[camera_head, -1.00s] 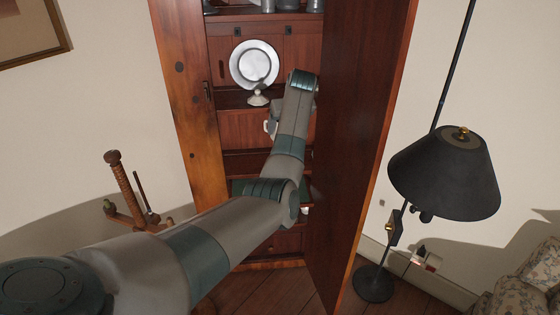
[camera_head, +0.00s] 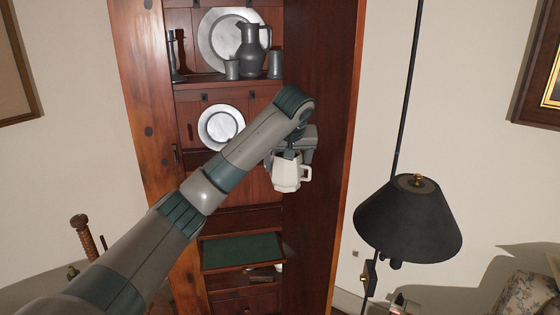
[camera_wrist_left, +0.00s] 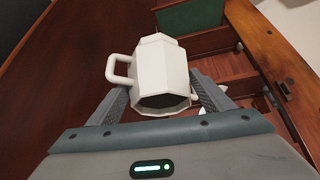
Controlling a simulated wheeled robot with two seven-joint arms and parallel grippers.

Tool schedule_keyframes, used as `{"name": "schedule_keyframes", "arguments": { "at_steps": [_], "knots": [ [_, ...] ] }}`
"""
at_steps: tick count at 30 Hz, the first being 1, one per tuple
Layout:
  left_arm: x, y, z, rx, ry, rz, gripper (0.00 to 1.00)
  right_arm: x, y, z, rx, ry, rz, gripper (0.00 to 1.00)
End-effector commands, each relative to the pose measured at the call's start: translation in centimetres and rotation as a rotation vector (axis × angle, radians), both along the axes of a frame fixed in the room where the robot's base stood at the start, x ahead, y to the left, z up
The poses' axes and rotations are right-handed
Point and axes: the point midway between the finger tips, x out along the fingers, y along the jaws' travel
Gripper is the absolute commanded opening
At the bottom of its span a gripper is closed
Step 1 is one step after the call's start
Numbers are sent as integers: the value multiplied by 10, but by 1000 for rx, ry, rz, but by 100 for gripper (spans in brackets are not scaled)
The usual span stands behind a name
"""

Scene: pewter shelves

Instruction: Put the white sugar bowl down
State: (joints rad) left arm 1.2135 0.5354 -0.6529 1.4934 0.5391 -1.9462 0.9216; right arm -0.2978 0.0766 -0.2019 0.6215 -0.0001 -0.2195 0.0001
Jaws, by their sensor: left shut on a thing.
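The white sugar bowl (camera_head: 286,176) is faceted, with a handle on its right side in the head view. My left gripper (camera_head: 291,151) is shut on it from above and holds it in the air in front of the open cupboard. In the left wrist view the bowl (camera_wrist_left: 160,64) sits between the two fingers of my left gripper (camera_wrist_left: 164,88), with its dark opening facing the camera and its handle at the left. I cannot tell which surface lies directly under it. My right gripper is out of view.
The tall cupboard holds a pewter jug (camera_head: 252,50), cups and a large plate (camera_head: 216,38) on an upper shelf. A smaller plate (camera_head: 221,126) stands below. A green-topped board (camera_head: 242,253) lies lower and looks bare. The cupboard's right side (camera_head: 322,90) is close to the bowl. A black lamp (camera_head: 408,215) stands right.

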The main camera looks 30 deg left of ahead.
Motion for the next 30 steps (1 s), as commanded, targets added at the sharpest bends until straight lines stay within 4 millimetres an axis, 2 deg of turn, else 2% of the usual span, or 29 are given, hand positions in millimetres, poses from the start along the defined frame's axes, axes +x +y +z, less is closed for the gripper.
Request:
{"name": "schedule_keyframes", "arguments": {
  "at_steps": [5, 11, 14, 19, 24, 30],
  "knots": [
    [-21, -34, -6, 2, -4, -90, 41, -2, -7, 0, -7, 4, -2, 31],
    [-54, -75, -25, -1, -2, -199, 41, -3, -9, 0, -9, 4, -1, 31],
    [-76, -96, -40, -1, 0, -263, 41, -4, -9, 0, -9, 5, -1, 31],
    [-127, -130, -74, -3, 1, -383, 41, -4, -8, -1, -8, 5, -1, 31],
    [-177, -151, -105, -4, 0, -479, 40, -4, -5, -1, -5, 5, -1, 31],
    [-215, -159, -127, -1, -3, -545, 40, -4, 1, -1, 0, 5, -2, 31]
  ]
}}
